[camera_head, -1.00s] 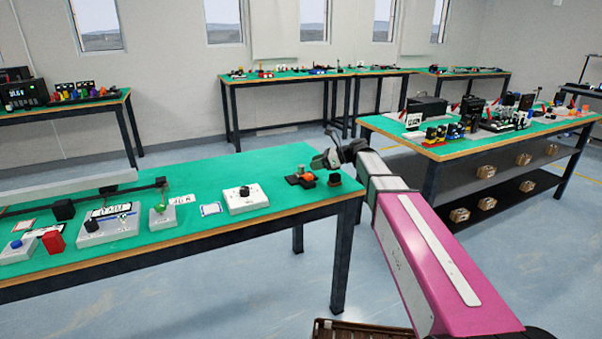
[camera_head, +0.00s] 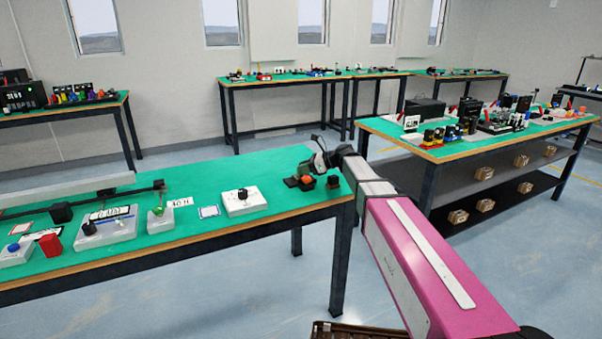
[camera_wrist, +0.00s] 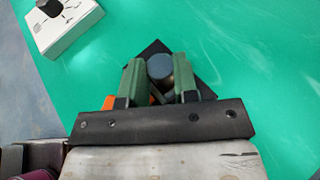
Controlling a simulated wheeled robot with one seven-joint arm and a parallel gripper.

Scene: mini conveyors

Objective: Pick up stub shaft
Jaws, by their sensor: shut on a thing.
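The stub shaft is a short, dark grey cylinder (camera_wrist: 159,67) with a round blue-grey top, seen from above in the wrist view. My gripper (camera_wrist: 160,80) has its green fingers on either side of it and is shut on it. The shaft is over a black square base (camera_wrist: 152,48); I cannot tell whether it still touches that base. In the head view my gripper (camera_head: 317,160) is above the right end of the green table, and the shaft is hidden there.
An orange part (camera_head: 306,179) and a black block (camera_head: 333,182) stand close beside the gripper. A white box with a black knob (camera_head: 243,204) is to the left. The green tabletop (camera_head: 225,175) behind it is clear. The table's right edge is near.

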